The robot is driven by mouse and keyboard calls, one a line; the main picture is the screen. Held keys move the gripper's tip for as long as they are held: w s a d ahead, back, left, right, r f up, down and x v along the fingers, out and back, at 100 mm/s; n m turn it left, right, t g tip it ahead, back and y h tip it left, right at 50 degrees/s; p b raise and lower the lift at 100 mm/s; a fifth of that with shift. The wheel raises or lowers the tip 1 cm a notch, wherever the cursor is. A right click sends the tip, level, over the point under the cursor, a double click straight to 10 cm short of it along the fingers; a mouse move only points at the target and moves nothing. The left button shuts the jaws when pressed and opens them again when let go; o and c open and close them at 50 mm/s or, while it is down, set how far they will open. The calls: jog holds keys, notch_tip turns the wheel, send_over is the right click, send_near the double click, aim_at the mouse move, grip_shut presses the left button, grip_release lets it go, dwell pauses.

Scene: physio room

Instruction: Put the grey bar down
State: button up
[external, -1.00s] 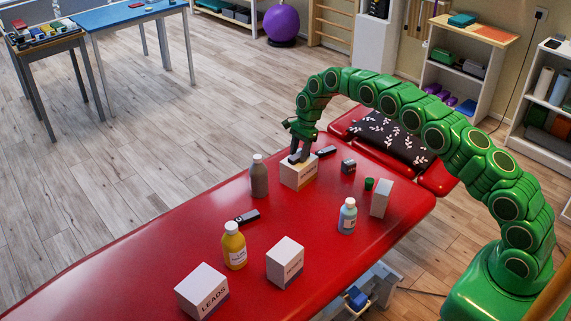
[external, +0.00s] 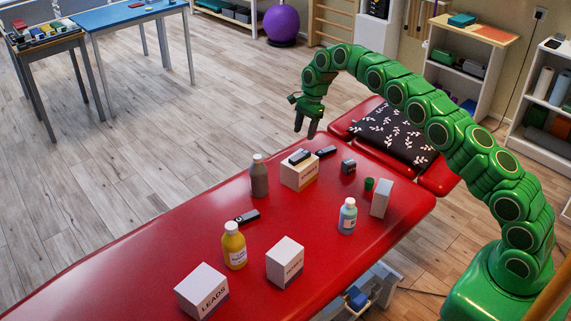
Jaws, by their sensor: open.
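The grey bar (external: 300,156) lies flat on top of a white box (external: 298,175) on the red treatment table (external: 150,255). My gripper (external: 305,127) is open and empty, with its fingers pointing down. In the picture it shows above the box and the bar, with a gap between, and touches neither. Both the bar and the box are in clear view.
A dark bar (external: 326,151) lies right of the box and another (external: 247,216) lies nearer. A grey-brown bottle (external: 259,176) stands just left of the box. A small dark block (external: 348,166), green cup (external: 369,184) and blue bottle (external: 347,216) stand to the right.

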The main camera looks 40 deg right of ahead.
jog(key=shift+v, duration=1.45)
jog(key=shift+r, duration=0.1)
jog(key=s+a+r+n+g+h, duration=0.1)
jog(key=s+r+n, duration=0.4)
jog(key=s+r, duration=0.7)
jog(key=s+a+r+n, duration=0.1)
jog(key=s+r+n, duration=0.4)
jog(key=s, duration=1.3)
jog(key=s+d+f+n, duration=0.1)
jog(key=s+n, duration=0.1)
jog(key=s, duration=0.9)
jog(key=s+d+f+n+h, duration=0.1)
jog(key=s+f+n, duration=0.1)
jog(key=s, duration=1)
jog(key=s+d+f+n+h, duration=0.1)
jog(key=s+n, duration=0.3)
jog(key=s, duration=0.8)
jog(key=shift+s+f+g, duration=0.2)
jog(key=shift+f+g, duration=0.1)
jog(key=shift+g, duration=0.1)
